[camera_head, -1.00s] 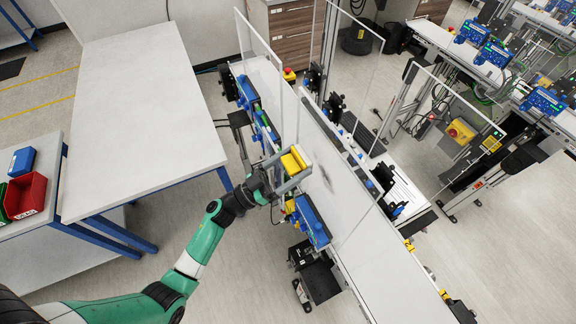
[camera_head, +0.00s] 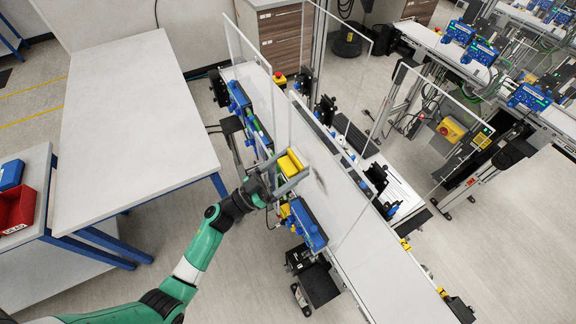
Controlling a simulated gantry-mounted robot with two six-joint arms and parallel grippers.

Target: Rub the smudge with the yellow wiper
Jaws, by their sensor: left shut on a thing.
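The yellow wiper (camera_head: 291,163) is held in my left gripper (camera_head: 286,175), whose grey jaws are shut on it at the left edge of the white conveyor belt. The smudge (camera_head: 319,183) is a faint grey patch on the belt, just to the right of the wiper. The wiper and smudge look apart in the picture; the height of the wiper above the belt is hard to tell. My right gripper is not in view.
Clear upright panels (camera_head: 352,205) stand along the belt close to the gripper. A blue motor unit (camera_head: 309,224) sits at the belt's near left side. A white table (camera_head: 135,110) and a red bin (camera_head: 17,209) are at left.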

